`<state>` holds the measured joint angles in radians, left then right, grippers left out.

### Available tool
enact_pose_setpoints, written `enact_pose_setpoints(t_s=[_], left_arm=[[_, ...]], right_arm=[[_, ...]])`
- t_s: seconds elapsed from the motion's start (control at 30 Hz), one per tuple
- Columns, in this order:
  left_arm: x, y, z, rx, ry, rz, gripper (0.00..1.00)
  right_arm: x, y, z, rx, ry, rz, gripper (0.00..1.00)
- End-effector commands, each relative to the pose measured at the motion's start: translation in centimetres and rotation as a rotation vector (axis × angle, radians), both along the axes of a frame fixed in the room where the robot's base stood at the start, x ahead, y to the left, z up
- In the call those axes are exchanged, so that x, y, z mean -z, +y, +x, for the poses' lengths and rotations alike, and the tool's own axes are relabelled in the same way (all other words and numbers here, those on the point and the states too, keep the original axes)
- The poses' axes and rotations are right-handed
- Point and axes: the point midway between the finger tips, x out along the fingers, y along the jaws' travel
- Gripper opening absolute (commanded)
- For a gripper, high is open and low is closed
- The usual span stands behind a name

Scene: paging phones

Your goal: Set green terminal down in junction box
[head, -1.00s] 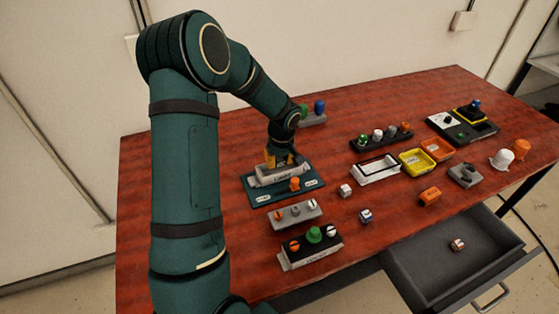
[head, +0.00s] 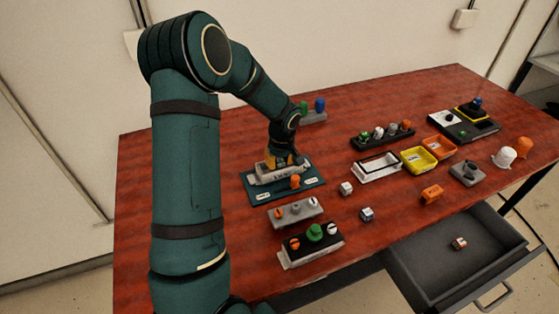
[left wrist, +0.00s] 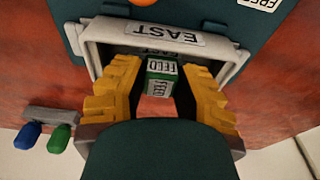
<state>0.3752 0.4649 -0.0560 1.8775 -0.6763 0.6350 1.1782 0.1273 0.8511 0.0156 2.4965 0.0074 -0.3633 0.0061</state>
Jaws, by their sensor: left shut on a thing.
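The green terminal (left wrist: 160,72) with white FEED labels sits between the yellow fingers of my left gripper (left wrist: 161,70) in the left wrist view. The gripper is shut on it. The junction box (left wrist: 97,57) is a light grey case labelled EAST. The fingertips and terminal are at its open interior; I cannot tell whether the terminal touches its floor. In the head view my left gripper (head: 281,160) points down at the junction box (head: 276,178), which lies on a dark teal board (head: 262,194). The terminal is hidden there. My right gripper is not in view.
An orange knob (head: 295,181) stands on the board close in front of the box. A grey block with blue and green knobs (head: 314,116) is behind. Grey knob panels (head: 296,213) lie in front. Trays (head: 378,168) and an open drawer (head: 425,270) are to the right.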

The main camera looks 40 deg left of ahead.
Motion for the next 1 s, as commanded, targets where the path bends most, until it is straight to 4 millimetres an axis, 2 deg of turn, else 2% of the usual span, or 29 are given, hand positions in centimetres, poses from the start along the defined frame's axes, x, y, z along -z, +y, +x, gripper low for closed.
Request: enact_pose_setpoints(t_s=[0.23,0.7,1.0], left_arm=[[0.8,0.0,0.0,0.000,0.000,0.000,0.02],[0.8,0.0,0.0,0.000,0.000,0.000,0.02],[1.4,0.0,0.0,0.000,0.000,0.001,0.02]], right_arm=[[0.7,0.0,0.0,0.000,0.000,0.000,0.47],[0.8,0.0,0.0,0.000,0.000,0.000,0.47],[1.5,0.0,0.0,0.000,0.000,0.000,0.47]])
